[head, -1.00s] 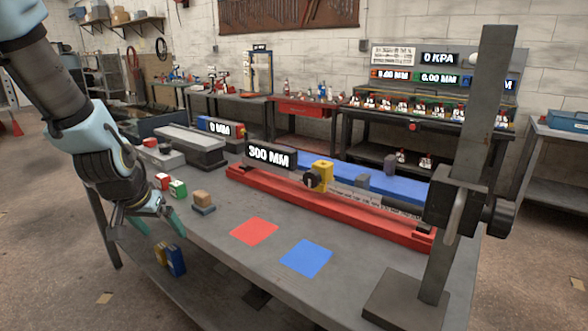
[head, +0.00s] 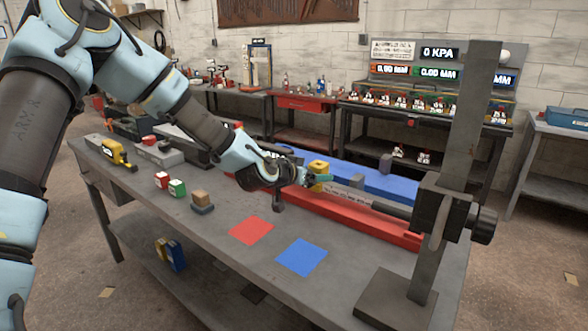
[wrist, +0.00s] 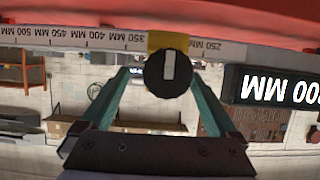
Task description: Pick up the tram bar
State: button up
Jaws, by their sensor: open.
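The tram bar is most likely the pale graduated bar (head: 350,198) in the red rail (head: 345,218); no label confirms this. In the wrist view its scale (wrist: 90,43) runs across the top. A yellow block (head: 319,165) sits on it, with a round black knob (wrist: 168,74) carrying a white mark. My gripper (head: 318,181) is at the yellow block. In the wrist view its teal fingers are apart, one on each side of the knob; nothing is gripped. I cannot tell whether they touch it. My wrist hides part of the red rail in the head view.
A blue rail (head: 375,180) lies behind the red one. A dark upright post (head: 465,150) with a clamp stands at the right end. Red (head: 251,230) and blue (head: 302,257) squares mark clear bench in front. Small blocks and a yellow tape measure (head: 117,153) lie left.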

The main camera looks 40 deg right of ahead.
aim_at(314, 171)
jog(key=x, duration=0.1)
jog(key=p+x, duration=0.2)
jog(key=shift+w+d+r, duration=0.1)
jog(key=shift+w+d, duration=0.3)
jog(key=shift+w+d+f, duration=0.2)
jog(key=shift+d+f, duration=0.1)
jog(key=shift+d, duration=0.2)
jog(key=shift+c, duration=0.2)
grip_shut()
jog(key=shift+r, duration=0.15)
